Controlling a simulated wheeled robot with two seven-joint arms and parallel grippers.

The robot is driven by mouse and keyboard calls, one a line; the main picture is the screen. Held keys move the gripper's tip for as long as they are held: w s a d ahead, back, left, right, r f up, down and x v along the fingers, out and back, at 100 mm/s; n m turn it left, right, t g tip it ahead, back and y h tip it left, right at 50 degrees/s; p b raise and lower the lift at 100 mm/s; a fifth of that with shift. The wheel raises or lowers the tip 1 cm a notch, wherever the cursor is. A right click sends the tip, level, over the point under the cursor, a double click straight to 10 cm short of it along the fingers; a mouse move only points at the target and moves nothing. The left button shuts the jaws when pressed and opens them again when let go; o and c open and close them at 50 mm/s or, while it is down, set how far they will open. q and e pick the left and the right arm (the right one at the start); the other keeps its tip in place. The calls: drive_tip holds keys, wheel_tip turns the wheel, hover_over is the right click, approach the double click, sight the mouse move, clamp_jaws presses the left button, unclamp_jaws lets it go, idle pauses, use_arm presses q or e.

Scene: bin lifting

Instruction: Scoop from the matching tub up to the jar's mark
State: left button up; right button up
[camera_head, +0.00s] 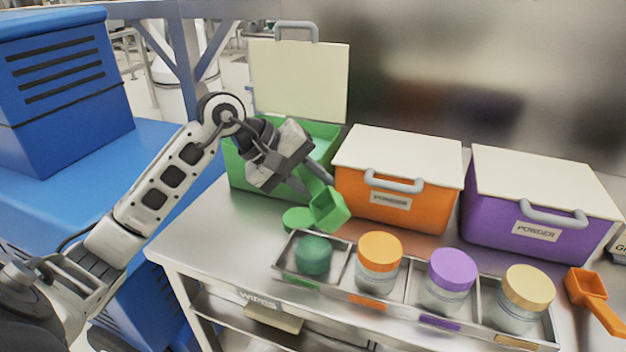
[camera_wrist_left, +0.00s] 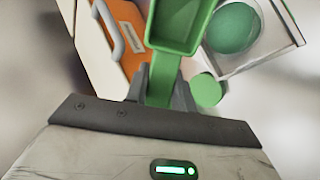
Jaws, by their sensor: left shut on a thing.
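My left gripper (camera_head: 312,182) is shut on a green scoop (camera_head: 329,210). The scoop's cup hangs over the bench, in front of the gap between the green tub (camera_head: 262,184) and the orange tub, just behind the tray. My right gripper is out of view.
A round green cap (camera_head: 296,219) lies on the bench behind the tray (camera_head: 408,290). Closed orange (camera_head: 400,170) and purple (camera_head: 540,200) tubs stand to the right. Orange-, purple- and yellow-capped jars share the tray. An orange scoop (camera_head: 590,292) lies at the right.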

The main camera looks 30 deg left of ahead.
use_arm(q)
drive_tip(key=shift+r+g+y+p, duration=0.3)
drive_tip(key=shift+r+p, duration=0.25)
drive_tip(key=shift+p, duration=0.6)
drive_tip(key=g+y+p, duration=0.1)
drive_tip(key=p, duration=0.2)
drive_tip(key=g+y+p, duration=0.2)
drive_tip(key=p, duration=0.1)
drive_tip(key=shift+w+d+f, duration=0.1)
drive_tip(key=shift+w, duration=0.1)
drive_tip(key=shift+w+f+g+y+b, duration=0.1)
drive_tip(key=shift+f+g+y+b, duration=0.25)
drive_tip(key=shift+f+g+y, duration=0.1)
drive_tip(key=shift+d+f+g+y, duration=0.15)
drive_tip(key=shift+f+g+y, duration=0.1)
drive_tip(key=shift+g+y, duration=0.7)
drive_tip(key=shift+g, duration=0.1)
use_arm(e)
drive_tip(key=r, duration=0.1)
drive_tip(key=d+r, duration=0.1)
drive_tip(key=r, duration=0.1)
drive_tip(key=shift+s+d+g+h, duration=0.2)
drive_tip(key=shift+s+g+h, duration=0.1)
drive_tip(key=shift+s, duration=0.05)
use_arm(q)
drive_tip(key=shift+f+b, duration=0.1)
drive_tip(key=shift+b, duration=0.2)
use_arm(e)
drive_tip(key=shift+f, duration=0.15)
